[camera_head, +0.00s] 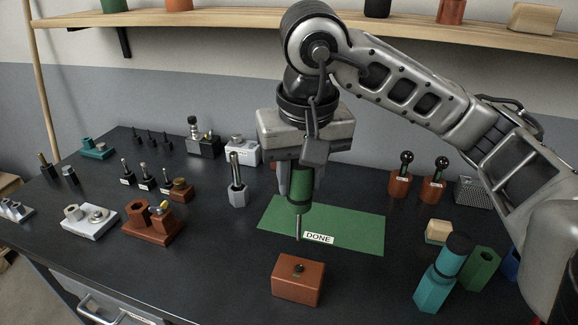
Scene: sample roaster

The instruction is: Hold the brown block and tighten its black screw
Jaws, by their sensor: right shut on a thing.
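The brown block (297,285) stands on the dark table in front of the green mat. Its black screw (298,268) shows as a small dark spot on the top face. My right gripper (300,190) points down above the mat's left part, behind the block in the picture. It is shut on a green-handled screwdriver (299,196), whose thin metal shaft hangs down with its tip apart from the block. My left gripper is not in view.
The green mat (350,228) carries a DONE label. A grey hex holder (237,193) stands left of it. Red-brown holders (399,186) stand right of it. A teal bottle-like object (440,280) stands at front right. Several small fixtures fill the left side. A wooden shelf (220,17) runs behind.

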